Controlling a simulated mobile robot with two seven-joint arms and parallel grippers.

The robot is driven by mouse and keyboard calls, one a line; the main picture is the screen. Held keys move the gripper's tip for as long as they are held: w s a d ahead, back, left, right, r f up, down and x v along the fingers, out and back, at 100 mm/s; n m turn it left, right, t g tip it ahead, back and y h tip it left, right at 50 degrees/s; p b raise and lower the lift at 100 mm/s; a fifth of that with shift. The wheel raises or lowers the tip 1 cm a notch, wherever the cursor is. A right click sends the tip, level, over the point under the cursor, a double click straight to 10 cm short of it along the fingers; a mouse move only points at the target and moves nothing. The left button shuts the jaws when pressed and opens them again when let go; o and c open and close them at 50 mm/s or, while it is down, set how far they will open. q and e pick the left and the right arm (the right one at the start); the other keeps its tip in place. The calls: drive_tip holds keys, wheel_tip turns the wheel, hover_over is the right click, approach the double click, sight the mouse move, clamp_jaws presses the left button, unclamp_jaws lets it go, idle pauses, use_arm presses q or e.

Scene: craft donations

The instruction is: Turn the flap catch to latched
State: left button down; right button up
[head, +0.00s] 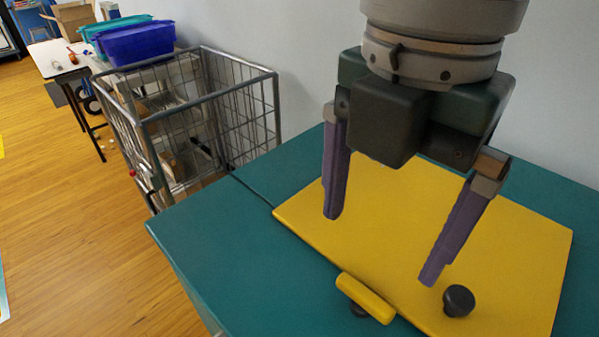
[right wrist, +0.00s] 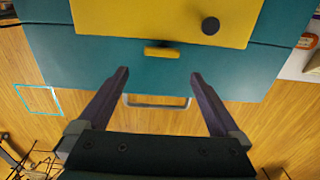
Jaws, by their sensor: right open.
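The flap is a yellow panel (head: 500,240) lying flat on a teal box (head: 215,245), with a black knob (head: 458,300) near its front edge. The flap also shows in the right wrist view (right wrist: 140,18). The catch is a short yellow bar (head: 365,298) at the flap's front edge, lying roughly parallel to that edge; it also shows in the right wrist view (right wrist: 162,52). A dark part shows under it. My right gripper (head: 382,248) is open and empty above the flap, its purple fingers apart from the catch and knob. My left gripper is not in view.
A wire cart (head: 200,110) stands left of the box, with blue (head: 138,42) and teal bins behind it. A grey handle (right wrist: 157,103) sticks out from the box front. A pale wall is close behind the box. Wooden floor is open at left.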

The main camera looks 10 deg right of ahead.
sight(367, 293)
drive_tip(key=f, duration=0.8)
drive_tip(key=shift+s+d+f+b, duration=0.15)
drive_tip(key=shift+d+b, duration=0.15)
drive_tip(key=shift+b, duration=0.05)
drive_tip(key=shift+f, duration=0.7)
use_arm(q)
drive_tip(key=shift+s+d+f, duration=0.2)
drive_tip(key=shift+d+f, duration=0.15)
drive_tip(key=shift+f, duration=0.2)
